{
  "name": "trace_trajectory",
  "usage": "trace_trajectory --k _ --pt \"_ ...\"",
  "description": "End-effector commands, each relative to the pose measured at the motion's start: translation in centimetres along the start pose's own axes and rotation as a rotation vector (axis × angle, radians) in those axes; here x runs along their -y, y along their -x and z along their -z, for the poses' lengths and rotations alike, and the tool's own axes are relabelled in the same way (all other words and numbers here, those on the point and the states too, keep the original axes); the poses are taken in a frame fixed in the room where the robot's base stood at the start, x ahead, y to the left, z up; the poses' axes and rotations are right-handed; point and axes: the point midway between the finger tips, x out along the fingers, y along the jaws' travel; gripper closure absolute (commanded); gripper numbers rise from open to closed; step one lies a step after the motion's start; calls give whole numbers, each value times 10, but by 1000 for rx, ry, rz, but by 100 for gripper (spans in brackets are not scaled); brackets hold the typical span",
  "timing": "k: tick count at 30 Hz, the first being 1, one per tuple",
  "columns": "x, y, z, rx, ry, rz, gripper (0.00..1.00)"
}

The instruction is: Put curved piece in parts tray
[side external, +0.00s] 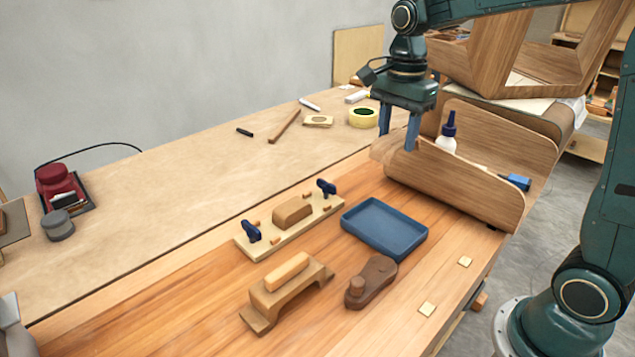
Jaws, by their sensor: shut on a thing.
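My gripper (398,143) is at the upper right, pointing down, with its two blue fingers on either side of a light wooden curved piece (381,151). The piece is at the left end of a large curved-wall wooden holder, and its outline merges with the holder's wood. I cannot tell whether the two touch. A shallow blue rectangular tray (385,228) lies on the bench below and in front of the gripper. Its floor is bare.
The wooden holder (455,187) contains a glue bottle (447,135) and a blue item (518,182). A clamped form (290,225), a bridge-shaped wooden block (288,287) and a brown hand plane (371,283) surround the blue tray. Tape (363,117) lies at the back.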

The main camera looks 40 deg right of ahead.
Motion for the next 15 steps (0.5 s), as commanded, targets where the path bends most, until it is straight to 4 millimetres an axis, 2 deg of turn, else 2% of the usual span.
trace_trajectory --k 5,15 --pt "-1 -20 0 1 0 -6 77" --pt "-1 -83 0 1 0 -7 77"
